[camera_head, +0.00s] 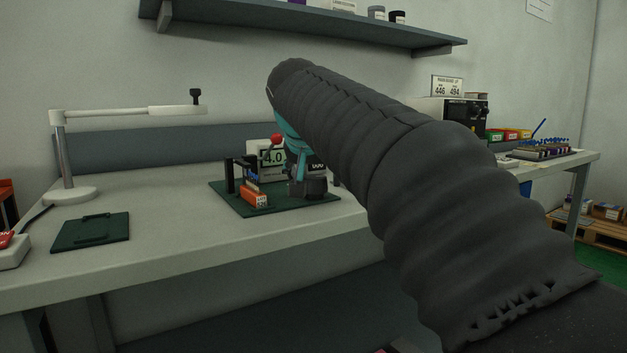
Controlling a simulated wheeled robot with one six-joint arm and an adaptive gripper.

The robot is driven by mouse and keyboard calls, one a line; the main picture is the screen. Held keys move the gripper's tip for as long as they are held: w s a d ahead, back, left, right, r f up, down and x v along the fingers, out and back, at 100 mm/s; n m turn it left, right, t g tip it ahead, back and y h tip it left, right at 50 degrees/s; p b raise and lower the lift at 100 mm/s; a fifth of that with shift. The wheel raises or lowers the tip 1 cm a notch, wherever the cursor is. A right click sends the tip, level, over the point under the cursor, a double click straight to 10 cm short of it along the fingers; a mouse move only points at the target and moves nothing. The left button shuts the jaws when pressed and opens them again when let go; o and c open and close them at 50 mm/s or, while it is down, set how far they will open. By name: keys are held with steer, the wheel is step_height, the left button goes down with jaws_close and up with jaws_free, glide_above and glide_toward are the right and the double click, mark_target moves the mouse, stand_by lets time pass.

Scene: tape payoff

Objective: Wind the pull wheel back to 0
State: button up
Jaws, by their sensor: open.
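A small tape device stands on a dark green base plate (228,195) on the workbench. Its display (272,157) appears to read 4.0. A dark round knob (316,188), which may be the pull wheel, sits at the right of the device. A red ball (277,140) shows above the display. My gripper (300,170), with teal parts, reaches down over the device from the upper right. It is open, and its fingertips are small and partly hidden among the device's parts. I cannot tell whether it touches the wheel.
An orange labelled block (254,198) lies on the plate's front part. A white lamp stand (68,190) and a green pad (91,231) are at the left. A shelf (300,28) hangs above. The bench (170,235) is clear between pad and plate.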

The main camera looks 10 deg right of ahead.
steer(key=shift+w+d+f, duration=0.1)
steer(key=shift+w+f, duration=0.1)
steer(key=c, duration=1.1)
steer(key=shift+c, duration=0.2)
